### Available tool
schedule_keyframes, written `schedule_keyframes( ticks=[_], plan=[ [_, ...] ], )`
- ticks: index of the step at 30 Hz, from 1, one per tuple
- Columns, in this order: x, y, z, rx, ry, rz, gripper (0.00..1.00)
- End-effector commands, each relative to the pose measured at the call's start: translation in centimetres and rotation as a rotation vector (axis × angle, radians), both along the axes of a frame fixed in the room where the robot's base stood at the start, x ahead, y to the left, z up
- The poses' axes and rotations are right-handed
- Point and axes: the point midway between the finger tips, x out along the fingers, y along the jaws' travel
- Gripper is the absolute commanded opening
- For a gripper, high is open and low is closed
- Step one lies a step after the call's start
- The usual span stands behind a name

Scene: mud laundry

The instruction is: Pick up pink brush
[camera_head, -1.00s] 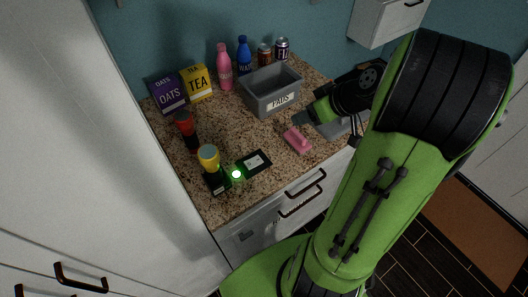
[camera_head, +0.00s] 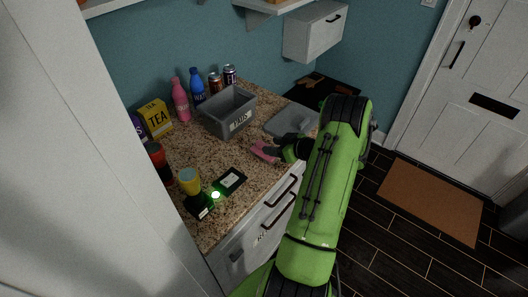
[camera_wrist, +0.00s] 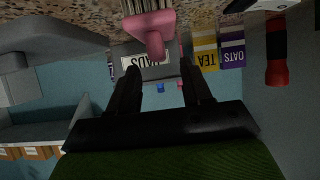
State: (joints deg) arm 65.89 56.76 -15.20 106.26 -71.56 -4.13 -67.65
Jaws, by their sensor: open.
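The pink brush (camera_head: 264,151) lies on the speckled counter near its front edge, left of my gripper (camera_head: 281,149). In the wrist view, which is upside down, the pink brush (camera_wrist: 152,24) is at the top, with its pale bristles at the picture's edge and its handle pointing toward me. My gripper (camera_wrist: 160,67) is open, with its two dark fingers apart and nothing held. The handle shows just past the fingertips, roughly in line with the gap. Contact cannot be told.
A grey PADS bin (camera_head: 229,112) stands behind the brush. A grey lidded-looking item (camera_head: 291,119) lies to the right. The bottles, cans and TEA box (camera_head: 155,117) stand at the back.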

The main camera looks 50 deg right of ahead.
Motion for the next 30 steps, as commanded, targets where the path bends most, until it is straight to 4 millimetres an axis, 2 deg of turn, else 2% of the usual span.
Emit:
schedule_keyframes(
  ticks=[7, 10, 15, 17, 25, 30],
  plan=[
    [3.8, 0.3, -2.0, 0.001, 0.001, 0.004, 0.49],
    [4.5, 0.3, -2.4, 0.002, 0.001, 0.002, 0.49],
    [4.5, 0.3, -2.5, 0.002, 0.001, 0.001, 0.49],
    [4.5, 0.3, -2.5, 0.002, 0.001, 0.001, 0.41],
    [4.5, 0.3, -2.5, 0.002, 0.001, 0.001, 0.0],
    [4.5, 0.3, -2.4, 0.002, 0.0, 0.001, 0.0]
  ],
)
